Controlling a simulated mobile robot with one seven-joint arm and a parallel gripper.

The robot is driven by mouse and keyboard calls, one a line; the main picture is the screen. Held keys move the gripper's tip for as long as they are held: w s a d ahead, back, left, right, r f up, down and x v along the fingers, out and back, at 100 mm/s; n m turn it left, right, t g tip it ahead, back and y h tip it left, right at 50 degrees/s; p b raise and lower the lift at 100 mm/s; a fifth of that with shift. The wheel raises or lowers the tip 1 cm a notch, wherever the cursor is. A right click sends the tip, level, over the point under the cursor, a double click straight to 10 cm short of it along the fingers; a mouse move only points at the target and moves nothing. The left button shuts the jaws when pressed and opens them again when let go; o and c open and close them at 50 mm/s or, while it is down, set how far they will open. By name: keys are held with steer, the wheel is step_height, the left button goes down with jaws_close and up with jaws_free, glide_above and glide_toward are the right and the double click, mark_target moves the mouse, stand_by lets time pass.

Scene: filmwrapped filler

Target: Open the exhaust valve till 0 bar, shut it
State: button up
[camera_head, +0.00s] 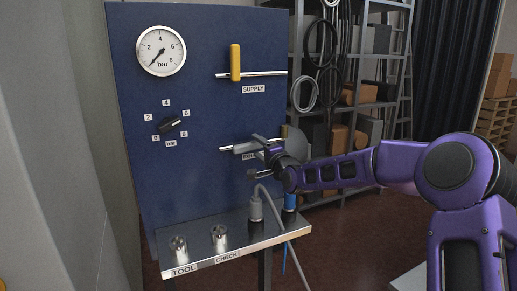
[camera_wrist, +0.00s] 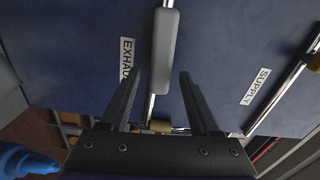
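The exhaust valve's grey handle (camera_head: 247,146) lies along its horizontal pipe on the blue panel. In the wrist view the handle (camera_wrist: 166,45) is also in line with the pipe. My gripper (camera_wrist: 161,74) is open, its two fingers apart on either side of the handle's near end, with nothing seen gripped. In the head view my gripper (camera_head: 262,172) is just below the handle and partly hides the EXHAUST label. The pressure gauge (camera_head: 161,51) has its needle pointing to the lower left, at about 0 bar.
The supply valve's yellow handle (camera_head: 235,62) stands upright, across its pipe. A black knob (camera_head: 170,125) sits in a 0 to 8 bar scale. A metal shelf (camera_head: 210,254) below carries TOOL and CHECK ports, a grey-hosed connector (camera_head: 256,207) and a blue one (camera_head: 290,202), close under my gripper.

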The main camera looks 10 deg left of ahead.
steer(key=v, duration=1.7)
steer(key=shift+d, duration=0.15)
steer(key=shift+f, duration=0.15)
